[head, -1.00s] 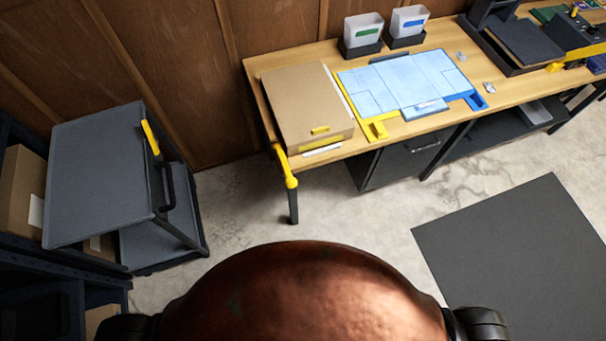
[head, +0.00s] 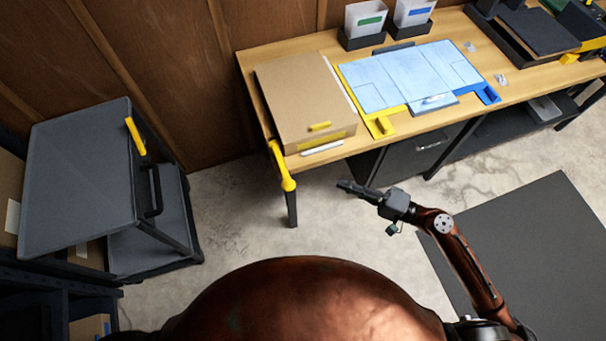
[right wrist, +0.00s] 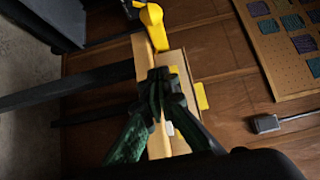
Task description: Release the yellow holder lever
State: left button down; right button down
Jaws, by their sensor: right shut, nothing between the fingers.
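A yellow lever (head: 279,165) with a rounded knob hangs at the left front corner of the wooden workbench (head: 310,164). A yellow part with the same rounded end (right wrist: 151,25) shows at the top of the right wrist view. My right gripper (head: 345,186) is in front of the bench, right of the lever's knob and apart from it in the head view. Its fingers (right wrist: 165,76) are shut and empty. My left gripper is not in view.
A cardboard box (head: 300,95) lies on the bench beside the lever. A blue sheet (head: 410,75) lies right of it. A grey cart (head: 80,170) with a yellow strip (head: 135,136) stands at the left. Bare floor lies between cart and bench.

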aim_at(281, 164)
jog(key=shift+s+a+r, duration=0.1)
jog(key=shift+r, duration=0.15)
